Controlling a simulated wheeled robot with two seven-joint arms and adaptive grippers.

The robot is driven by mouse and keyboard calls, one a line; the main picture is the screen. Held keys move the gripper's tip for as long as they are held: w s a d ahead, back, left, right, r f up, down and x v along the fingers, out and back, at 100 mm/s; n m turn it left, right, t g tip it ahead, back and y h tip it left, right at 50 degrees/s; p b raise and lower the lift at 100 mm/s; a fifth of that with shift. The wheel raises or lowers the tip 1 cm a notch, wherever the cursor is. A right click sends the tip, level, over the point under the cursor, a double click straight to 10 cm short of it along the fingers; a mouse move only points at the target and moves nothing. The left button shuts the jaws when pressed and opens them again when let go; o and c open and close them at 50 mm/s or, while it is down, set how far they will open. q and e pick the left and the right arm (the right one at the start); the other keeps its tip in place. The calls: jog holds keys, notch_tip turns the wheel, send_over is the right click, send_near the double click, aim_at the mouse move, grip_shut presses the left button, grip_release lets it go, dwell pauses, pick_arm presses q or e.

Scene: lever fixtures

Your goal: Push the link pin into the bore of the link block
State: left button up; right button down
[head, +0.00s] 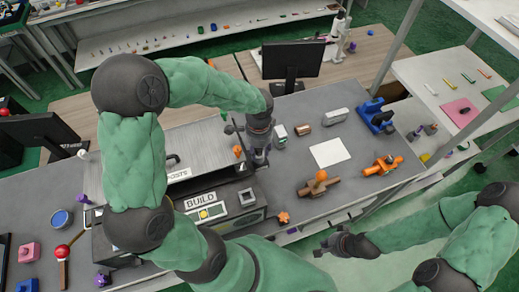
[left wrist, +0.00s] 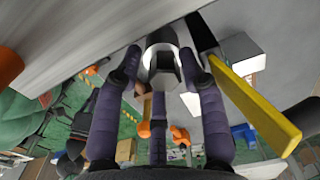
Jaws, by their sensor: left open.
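My left gripper (head: 259,160) points down beside the grey fixture behind the BUILD panel in the head view. Its dark fingers (left wrist: 160,105) are open in the left wrist view. A pale round metal part with a dark square face (left wrist: 164,66) lies ahead between the fingers; it looks like the link pin, but I cannot tell for sure. Whether the fingers touch it is unclear. I cannot make out the link block or its bore for certain; my left arm covers part of the fixture. My right gripper (head: 343,243) hangs by the bench's front edge, its fingers unclear.
A yellow bar (left wrist: 252,105) stands close to the right finger in the left wrist view. The BUILD panel (head: 208,208) is in front. On the bench are a white sheet (head: 330,152), an orange-and-brown part (head: 318,184) and a blue fixture (head: 376,117).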

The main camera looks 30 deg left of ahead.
aim_at(259, 150)
pick_arm(q)
notch_tip(259, 150, up, 12)
dwell(0.4)
jog(key=shift+d+f, duration=0.1)
jog(key=shift+f, duration=0.1)
dwell(0.4)
